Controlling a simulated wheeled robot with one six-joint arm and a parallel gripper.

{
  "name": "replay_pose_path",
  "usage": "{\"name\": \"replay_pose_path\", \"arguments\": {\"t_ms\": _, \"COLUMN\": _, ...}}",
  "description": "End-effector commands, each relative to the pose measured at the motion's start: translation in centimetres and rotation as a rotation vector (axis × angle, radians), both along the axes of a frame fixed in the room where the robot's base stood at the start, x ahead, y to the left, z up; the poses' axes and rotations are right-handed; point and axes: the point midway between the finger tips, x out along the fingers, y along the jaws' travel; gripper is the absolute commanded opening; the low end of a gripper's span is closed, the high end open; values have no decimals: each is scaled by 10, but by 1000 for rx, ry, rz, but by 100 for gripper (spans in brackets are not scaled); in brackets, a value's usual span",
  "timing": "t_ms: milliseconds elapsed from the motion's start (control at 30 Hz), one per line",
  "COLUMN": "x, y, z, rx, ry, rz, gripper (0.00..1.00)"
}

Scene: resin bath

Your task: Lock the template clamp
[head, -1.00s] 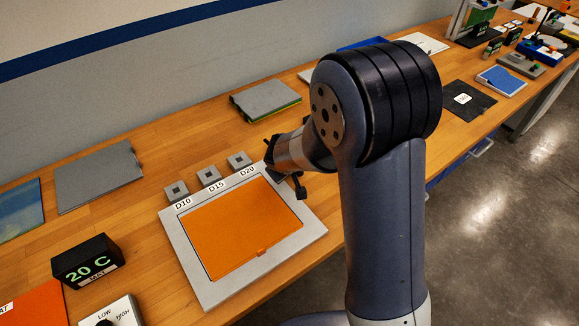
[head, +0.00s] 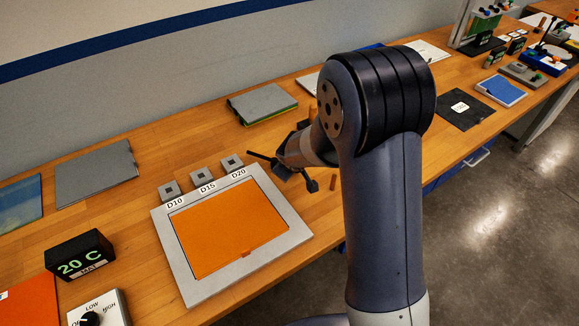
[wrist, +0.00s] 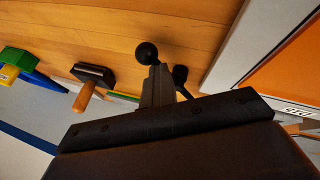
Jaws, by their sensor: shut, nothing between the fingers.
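My gripper (head: 284,171) is shut and empty, above the bench just right of the D20 block, by the upper right corner of the grey frame (head: 170,258) with the orange panel. In the wrist view the fingers (wrist: 156,86) are together, with a dark ball-ended part (wrist: 147,53) at their tip; I cannot tell what it belongs to. I cannot make out the template clamp for sure. A fixture with a blue base (head: 545,63) and a grey fixture with a green knob (head: 522,73) stand at the far right, small and apart from my gripper.
Blocks sit at labels D10, D15 and D20 (head: 232,162). A black block with a wooden handle (wrist: 86,97) lies near my gripper. A grey-green slab (head: 262,103), a black mat (head: 460,108) and a blue pad (head: 501,91) lie along the bench. Bare wood shows between them.

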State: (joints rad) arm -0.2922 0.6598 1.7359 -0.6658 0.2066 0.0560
Motion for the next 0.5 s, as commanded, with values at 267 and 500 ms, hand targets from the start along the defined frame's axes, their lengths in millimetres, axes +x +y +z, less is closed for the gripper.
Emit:
{"name": "replay_pose_path", "arguments": {"t_ms": 267, "x": 13, "y": -16, "z": -5, "rx": -9, "ry": 19, "rz": -24, "gripper": 0}}
{"name": "replay_pose_path", "arguments": {"t_ms": 500, "x": 27, "y": -23, "z": -7, "rx": -8, "ry": 21, "rz": -24, "gripper": 0}}
